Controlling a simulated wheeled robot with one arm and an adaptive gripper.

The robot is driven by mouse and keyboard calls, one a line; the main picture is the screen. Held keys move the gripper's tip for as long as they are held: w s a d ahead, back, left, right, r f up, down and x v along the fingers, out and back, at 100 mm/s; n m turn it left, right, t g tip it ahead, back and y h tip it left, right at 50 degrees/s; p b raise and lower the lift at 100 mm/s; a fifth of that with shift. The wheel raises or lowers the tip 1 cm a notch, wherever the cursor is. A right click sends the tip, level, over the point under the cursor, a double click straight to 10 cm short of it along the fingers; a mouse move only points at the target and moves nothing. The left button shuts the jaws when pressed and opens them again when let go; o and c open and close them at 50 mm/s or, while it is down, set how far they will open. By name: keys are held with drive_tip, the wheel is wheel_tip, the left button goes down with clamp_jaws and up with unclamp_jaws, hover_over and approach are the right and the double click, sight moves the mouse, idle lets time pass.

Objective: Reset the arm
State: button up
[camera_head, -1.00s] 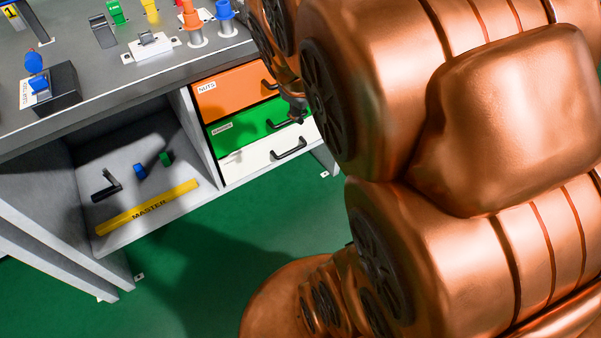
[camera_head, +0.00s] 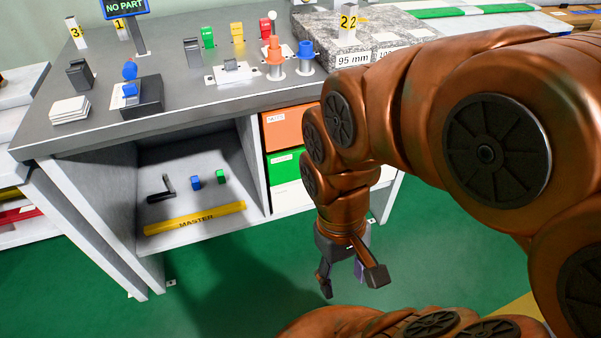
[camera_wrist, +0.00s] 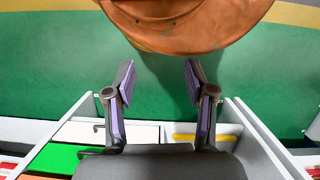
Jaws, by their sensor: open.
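My gripper (camera_head: 349,279) hangs at the end of my copper-coloured arm, pointing down in front of the workbench (camera_head: 195,113). It is open and empty, over the green floor. In the wrist view my gripper (camera_wrist: 158,85) shows two dark fingers with purple pads, spread wide apart with nothing between them. My copper-coloured base shows at the top of that view. The arm hides part of the drawers and the bench's right side.
An orange drawer (camera_head: 290,128) and a green drawer (camera_head: 285,167) are shut beside the open shelf. A yellow MASTER bar (camera_head: 195,218) lies on the shelf. Blue and orange pegs stand on the bench top. The floor (camera_head: 230,288) in front is clear.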

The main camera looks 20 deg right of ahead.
wheel_tip(320, 180, up, 17)
drive_tip(key=w+t+p, duration=0.1)
drive_tip(key=p, duration=1.4)
drive_tip(key=shift+f, duration=0.15)
drive_tip(key=shift+w, duration=0.1)
